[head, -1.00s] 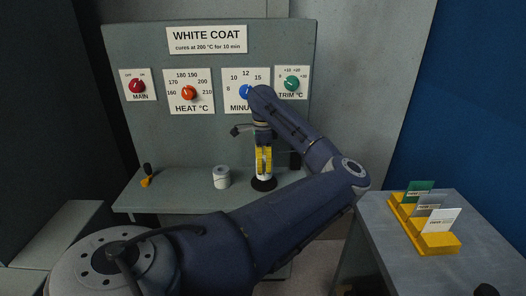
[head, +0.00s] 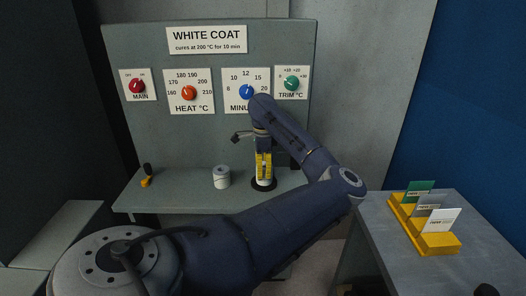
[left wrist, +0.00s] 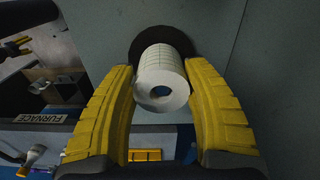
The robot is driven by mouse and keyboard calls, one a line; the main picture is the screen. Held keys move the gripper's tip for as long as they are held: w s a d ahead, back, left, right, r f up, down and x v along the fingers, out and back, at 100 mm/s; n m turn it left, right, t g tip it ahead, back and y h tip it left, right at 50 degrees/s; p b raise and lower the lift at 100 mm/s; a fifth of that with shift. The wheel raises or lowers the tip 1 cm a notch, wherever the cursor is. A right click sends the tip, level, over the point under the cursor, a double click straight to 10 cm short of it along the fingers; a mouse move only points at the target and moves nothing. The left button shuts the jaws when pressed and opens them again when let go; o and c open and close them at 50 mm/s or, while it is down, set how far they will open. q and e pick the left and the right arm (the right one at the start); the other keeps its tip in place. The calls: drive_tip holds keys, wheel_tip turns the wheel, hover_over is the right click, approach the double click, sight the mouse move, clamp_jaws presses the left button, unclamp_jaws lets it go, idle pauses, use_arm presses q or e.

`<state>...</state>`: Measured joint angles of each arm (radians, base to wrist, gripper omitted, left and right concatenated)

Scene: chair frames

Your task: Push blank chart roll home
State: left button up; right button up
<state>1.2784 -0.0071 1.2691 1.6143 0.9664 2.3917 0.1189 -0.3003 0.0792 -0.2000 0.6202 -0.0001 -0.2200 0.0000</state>
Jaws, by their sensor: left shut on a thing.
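My left gripper (head: 264,178), with yellow fingers, points down at the shelf below the WHITE COAT panel. It is shut on a white chart roll (left wrist: 160,65), a short cylinder with faint lines and a hole in its end. In the left wrist view the roll lies between the two fingers, with a black round disc (left wrist: 190,44) behind it. In the head view the roll is low, at the black disc (head: 264,189). Whether it touches the disc is hidden.
Another white roll (head: 221,177) stands on the shelf (head: 190,202), left of my gripper. A black-and-yellow item (head: 146,177) is farther left. A yellow card holder (head: 437,243) with several cards stands on the right table.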

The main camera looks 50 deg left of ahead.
use_arm(q)
drive_tip(key=shift+f, duration=0.2)
idle(0.3)
drive_tip(key=shift+c, duration=0.7)
drive_tip(key=o, duration=1.4)
drive_tip(key=shift+c, duration=0.2)
wheel_tip(320, 180, up, 12)
drive_tip(key=shift+s, duration=0.1)
